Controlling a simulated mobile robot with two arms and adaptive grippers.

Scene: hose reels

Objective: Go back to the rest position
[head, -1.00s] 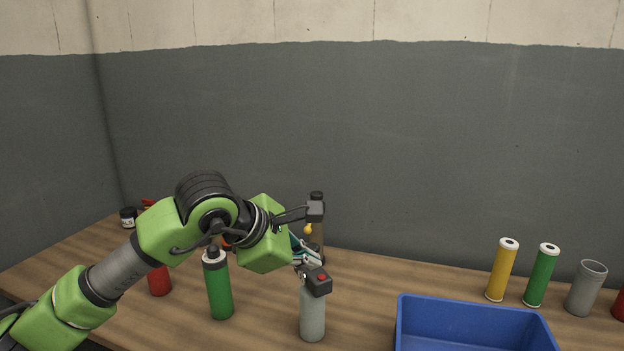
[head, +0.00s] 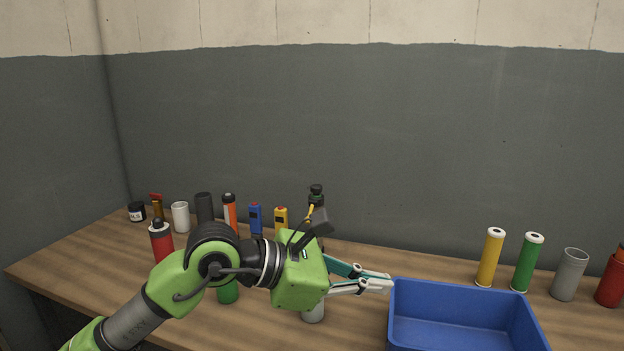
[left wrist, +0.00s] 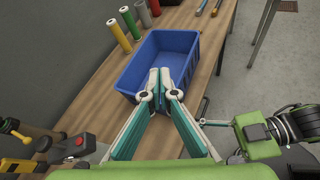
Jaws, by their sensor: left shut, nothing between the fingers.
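My left gripper (head: 388,284) is shut with nothing between its fingers. In the head view its fingertips point right, at the left rim of the blue bin (head: 466,285). In the left wrist view the closed fingertips (left wrist: 160,72) show in front of the blue bin (left wrist: 188,42); I cannot tell whether they touch it. My left arm reaches across the table in the head view and partly hides a green bottle (head: 228,292) and a grey bottle (head: 313,313). Part of my right arm shows at the right of the left wrist view; its finger state is unclear.
A yellow tube (head: 490,260), a green tube (head: 527,265), a grey cup (head: 569,275) and a red container (head: 610,284) stand right of and behind the bin. Several bottles and tools line the table's back left. A red bottle (head: 161,240) stands left of my arm.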

